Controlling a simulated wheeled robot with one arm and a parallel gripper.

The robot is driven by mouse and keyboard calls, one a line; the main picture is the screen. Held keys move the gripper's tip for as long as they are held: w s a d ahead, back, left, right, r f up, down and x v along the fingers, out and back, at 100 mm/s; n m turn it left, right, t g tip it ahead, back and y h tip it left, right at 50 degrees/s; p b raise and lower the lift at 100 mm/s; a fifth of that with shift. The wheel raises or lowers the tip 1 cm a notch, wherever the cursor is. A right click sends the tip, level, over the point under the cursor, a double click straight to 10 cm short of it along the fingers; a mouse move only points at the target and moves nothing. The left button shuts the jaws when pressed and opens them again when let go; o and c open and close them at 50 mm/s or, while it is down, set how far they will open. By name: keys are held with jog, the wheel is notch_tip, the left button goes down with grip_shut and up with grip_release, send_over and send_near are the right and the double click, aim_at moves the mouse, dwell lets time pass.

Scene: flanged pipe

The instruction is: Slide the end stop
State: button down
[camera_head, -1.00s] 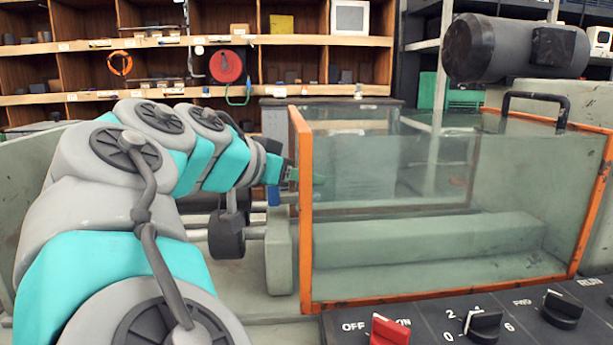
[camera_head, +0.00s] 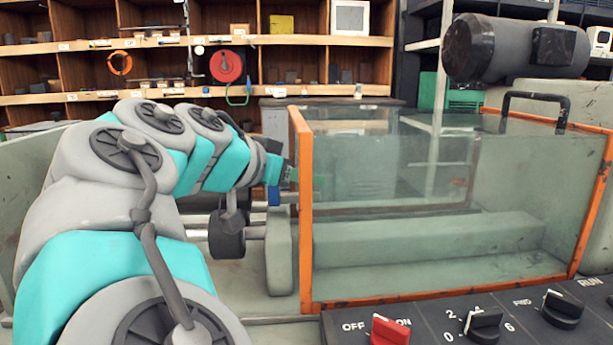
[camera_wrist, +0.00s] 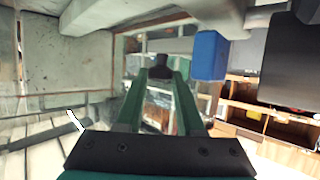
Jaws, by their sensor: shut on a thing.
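My gripper (camera_wrist: 160,82) has green fingers and appears closed around a small dark knob (camera_wrist: 160,72) at its fingertips. I cannot tell for sure if this knob belongs to the end stop. A blue block (camera_wrist: 209,55) hangs just right of the fingers in the wrist view. A blue piece also shows in the head view (camera_head: 273,196), below my wrist and left of the guard's orange edge. In the head view my fingertips are mostly hidden behind the orange edge and the hazy glass.
A clear guard with an orange frame (camera_head: 306,230) stands close right of my wrist. A dark round weight (camera_head: 227,242) and metal rods (camera_head: 196,234) lie below my arm. A control panel (camera_head: 430,328) is at the front right, and a motor (camera_head: 515,50) at the back right.

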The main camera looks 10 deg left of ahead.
jog(key=shift+a, duration=0.1)
jog(key=shift+s+a+r+b, duration=0.1)
jog(key=shift+s+a+b, duration=0.1)
jog(key=shift+a, duration=0.5)
jog(key=shift+s+a+b, duration=0.15)
jog(key=shift+s+a, duration=0.05)
jog(key=shift+a, duration=0.5)
jog(key=c, duration=0.5)
grip_release()
jog(key=shift+c, duration=0.2)
jog(key=shift+s, duration=0.1)
jog(key=v, duration=0.7)
jog(key=shift+s, duration=0.25)
jog(key=shift+a, duration=0.15)
jog(key=shift+s, duration=0.1)
